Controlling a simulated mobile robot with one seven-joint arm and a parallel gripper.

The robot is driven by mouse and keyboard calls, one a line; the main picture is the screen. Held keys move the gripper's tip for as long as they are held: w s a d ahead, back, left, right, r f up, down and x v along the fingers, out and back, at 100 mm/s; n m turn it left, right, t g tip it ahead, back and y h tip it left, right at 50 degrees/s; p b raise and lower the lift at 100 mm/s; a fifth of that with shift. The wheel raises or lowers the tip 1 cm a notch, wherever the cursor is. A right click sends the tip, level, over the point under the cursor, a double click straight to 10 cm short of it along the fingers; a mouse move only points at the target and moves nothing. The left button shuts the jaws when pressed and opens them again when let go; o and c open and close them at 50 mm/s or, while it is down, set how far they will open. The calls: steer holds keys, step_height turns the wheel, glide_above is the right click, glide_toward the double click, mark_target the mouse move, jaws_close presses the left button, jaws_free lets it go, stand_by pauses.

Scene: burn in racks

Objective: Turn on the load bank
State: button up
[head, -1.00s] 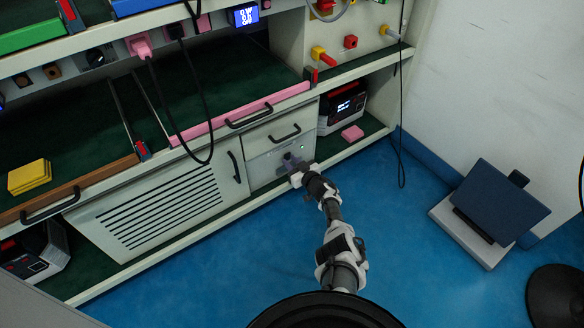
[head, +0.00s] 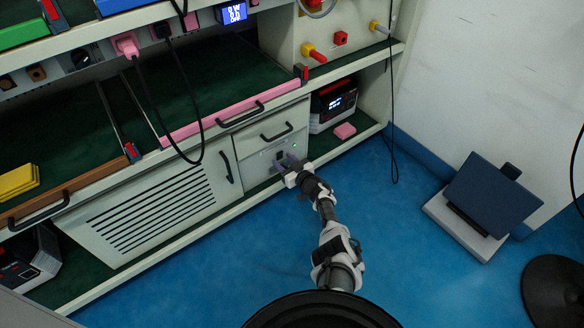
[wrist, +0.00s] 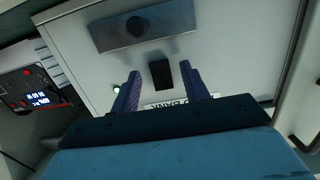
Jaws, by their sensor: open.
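The load bank's grey front panel (head: 254,165) is set in the lower bench, below a small drawer. In the wrist view the panel (wrist: 225,55) fills most of the picture. A black rectangular switch (wrist: 161,74) stands on it, just beyond and between my fingertips. A small green light (wrist: 116,88) glows left of the switch. A partly hidden, upside-down label (wrist: 165,104) lies below it. My gripper (wrist: 168,82) is open and empty, its two purple fingers either side of the switch; contact cannot be told. It also shows at the panel in the head view (head: 284,163).
A grey plate with a black knob (wrist: 137,28) is on the panel. A black instrument with a lit display (head: 334,103) and a pink block (head: 345,131) sit on the shelf to the right. A black cable (head: 203,130) hangs over the bench front. Blue floor is clear nearby.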

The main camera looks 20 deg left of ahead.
steer(key=p+v, duration=0.8)
steer(key=v, duration=0.5)
steer(key=shift+s, duration=0.2)
steer(key=shift+d, duration=0.15)
